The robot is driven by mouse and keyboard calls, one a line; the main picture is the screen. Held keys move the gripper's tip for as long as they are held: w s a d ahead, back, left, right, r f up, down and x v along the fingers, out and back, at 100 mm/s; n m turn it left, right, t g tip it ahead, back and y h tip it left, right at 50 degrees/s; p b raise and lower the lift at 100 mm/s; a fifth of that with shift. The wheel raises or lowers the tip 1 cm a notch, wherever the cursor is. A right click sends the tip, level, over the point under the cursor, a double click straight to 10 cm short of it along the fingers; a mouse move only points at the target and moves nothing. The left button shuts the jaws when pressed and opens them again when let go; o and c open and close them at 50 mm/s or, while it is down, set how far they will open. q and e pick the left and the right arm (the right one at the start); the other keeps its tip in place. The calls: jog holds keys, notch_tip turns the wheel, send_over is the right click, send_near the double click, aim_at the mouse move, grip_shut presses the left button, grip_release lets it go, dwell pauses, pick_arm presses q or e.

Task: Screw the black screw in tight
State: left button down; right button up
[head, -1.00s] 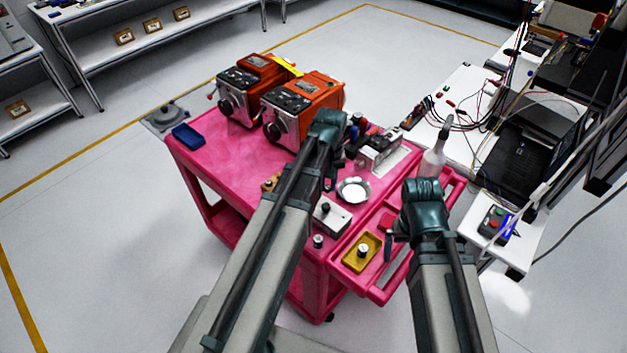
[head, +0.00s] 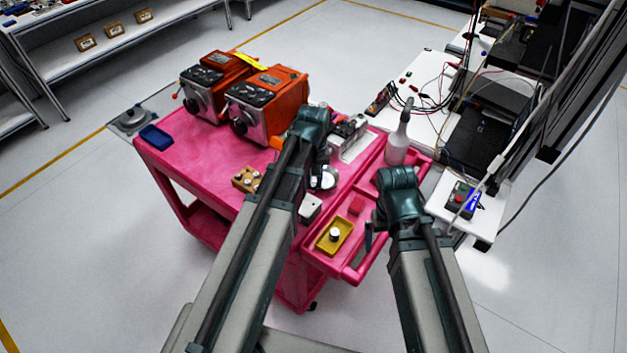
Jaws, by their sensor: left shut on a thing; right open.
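I cannot make out the black screw; it may be hidden or too small. My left gripper (head: 318,172) is over the pink cart beside a silver dish (head: 329,178), its jaws mostly hidden by its own wrist. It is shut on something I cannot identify. My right gripper (head: 373,232) is open and empty, right of a yellow tray (head: 321,246) with a small silver knob-like part (head: 335,235) in it.
Two orange machines (head: 262,95) stand at the back of the pink cart (head: 185,160). A brown block with knobs (head: 246,179), blue tray (head: 155,136), red block (head: 356,206) and spray bottle (head: 398,148) are around. A cluttered white bench (head: 415,95) stands at right.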

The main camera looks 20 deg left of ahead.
pick_arm(q)
jog(key=shift+f+b, duration=2.55)
jog(key=shift+f, duration=0.25)
jog(key=shift+f+b, duration=1.05)
jog(key=c, duration=1.2)
grip_release()
jog(key=shift+c, duration=0.2)
jog(key=shift+r, duration=0.1)
grip_shut()
jog(key=m, duration=0.3)
jog(key=shift+m, duration=0.4)
jog(key=m, duration=0.4)
jog(key=shift+c, duration=0.4)
grip_release()
grip_shut()
jog(key=shift+m, duration=0.3)
